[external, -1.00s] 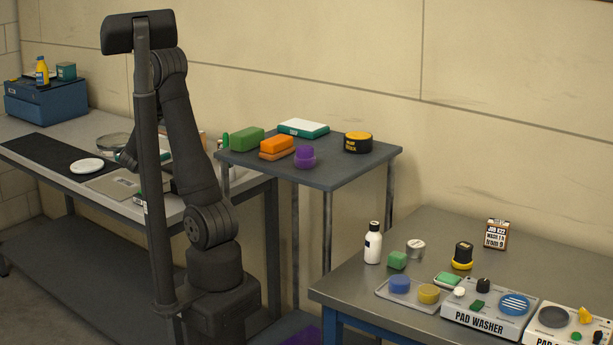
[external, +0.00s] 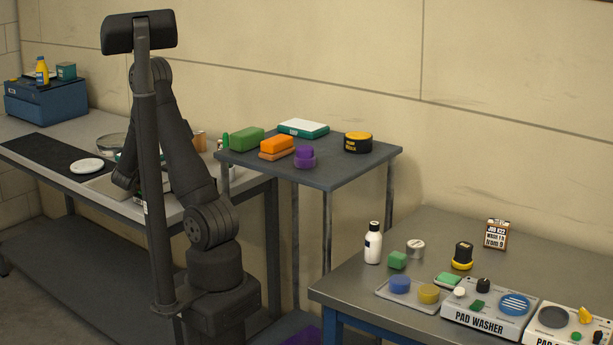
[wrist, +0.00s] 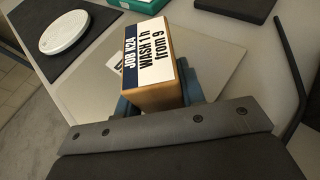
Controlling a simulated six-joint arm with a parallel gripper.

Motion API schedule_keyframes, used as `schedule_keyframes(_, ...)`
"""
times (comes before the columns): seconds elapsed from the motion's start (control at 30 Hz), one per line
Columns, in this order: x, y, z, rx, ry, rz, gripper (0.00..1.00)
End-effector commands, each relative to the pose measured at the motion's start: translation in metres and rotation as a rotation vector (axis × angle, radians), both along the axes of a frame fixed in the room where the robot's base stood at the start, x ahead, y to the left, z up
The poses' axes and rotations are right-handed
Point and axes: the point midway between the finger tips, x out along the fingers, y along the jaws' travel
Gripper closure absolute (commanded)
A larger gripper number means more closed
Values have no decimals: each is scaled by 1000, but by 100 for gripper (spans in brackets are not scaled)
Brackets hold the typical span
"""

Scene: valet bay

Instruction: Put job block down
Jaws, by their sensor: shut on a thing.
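The job block (wrist: 150,68) is a wood-brown block with a white and navy label reading "JOB K24 WASH 1 h from 9". It shows in the wrist view, between the blue-grey fingers of my gripper (wrist: 160,98), which is shut on it. Below it in the wrist view is a flat grey plate (wrist: 85,78), with a small white printed patch partly hidden by the block. I cannot tell whether the block touches the plate. In the external view my gripper is over the left bench, mostly hidden by my arm and a dark post.
A blue box (external: 46,103) stands at the back. The middle table (external: 335,178) holds several pads. The right bench holds a pad washer (external: 487,318) and a job sign (external: 496,234).

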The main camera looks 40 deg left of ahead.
Motion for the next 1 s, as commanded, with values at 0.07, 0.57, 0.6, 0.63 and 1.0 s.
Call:
schedule_keyframes(0.07, 0, 0, -2, -1, 0, 0, 62)
schedule_keyframes(0.57, -2, -2, 3, 1, 1, 1, 42)
schedule_keyframes(0.6, -6, -5, 4, 0, 1, 1, 42)
schedule_keyframes(0.63, -9, -8, 6, 0, 1, 1, 42)
schedule_keyframes(1.0, -58, -56, 36, 2, 0, 4, 42)
